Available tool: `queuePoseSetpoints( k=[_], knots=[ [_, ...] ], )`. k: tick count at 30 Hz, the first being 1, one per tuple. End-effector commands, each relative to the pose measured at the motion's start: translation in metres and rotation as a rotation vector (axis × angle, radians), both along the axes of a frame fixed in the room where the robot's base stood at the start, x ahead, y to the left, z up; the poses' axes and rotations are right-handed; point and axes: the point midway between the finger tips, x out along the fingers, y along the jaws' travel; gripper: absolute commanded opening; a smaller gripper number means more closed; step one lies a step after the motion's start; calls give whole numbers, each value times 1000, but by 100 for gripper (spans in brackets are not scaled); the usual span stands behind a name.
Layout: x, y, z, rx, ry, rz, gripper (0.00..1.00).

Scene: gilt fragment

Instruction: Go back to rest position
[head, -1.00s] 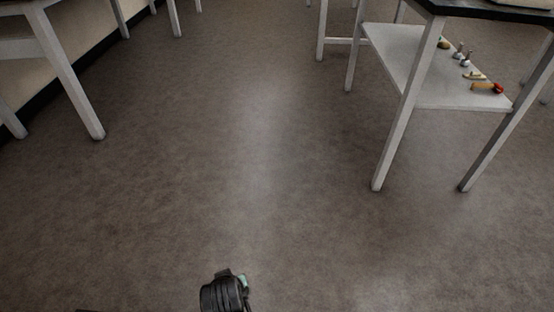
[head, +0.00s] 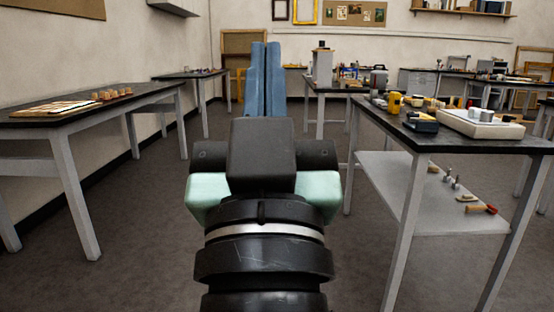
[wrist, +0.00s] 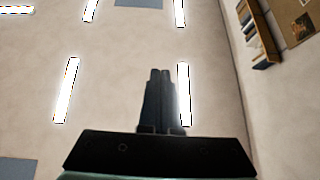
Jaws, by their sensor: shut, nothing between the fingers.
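My gripper (head: 265,48) stands in the middle of the head view. Its two long blue fingers lie side by side, shut, with nothing between them. They point up and away from me over the open floor, apart from the tables. In the wrist view my gripper (wrist: 160,73) shows as two dark fingers close together, seen against a pale ceiling. The gripper touches nothing that I can see.
A dark-topped table (head: 60,118) with a board and small wooden pieces stands at the left. Another table (head: 470,140) at the right bears tools and a pale tray. The floor (head: 145,235) between them is clear. Further tables stand behind.

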Motion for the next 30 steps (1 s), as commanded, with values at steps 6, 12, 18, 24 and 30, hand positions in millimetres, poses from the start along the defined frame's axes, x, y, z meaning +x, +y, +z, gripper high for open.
queuePoseSetpoints(
  k=[6, 12, 18, 24, 30],
  knots=[
    [-48, -9, 103, 16, -162, -11, 0],
    [-47, -9, 163, 15, -158, -10, 0],
    [-47, -9, 222, 14, -157, -9, 0],
    [-46, -9, 282, 14, -156, -9, 0],
    [-46, -8, 342, 14, -155, -9, 0]
  ],
)
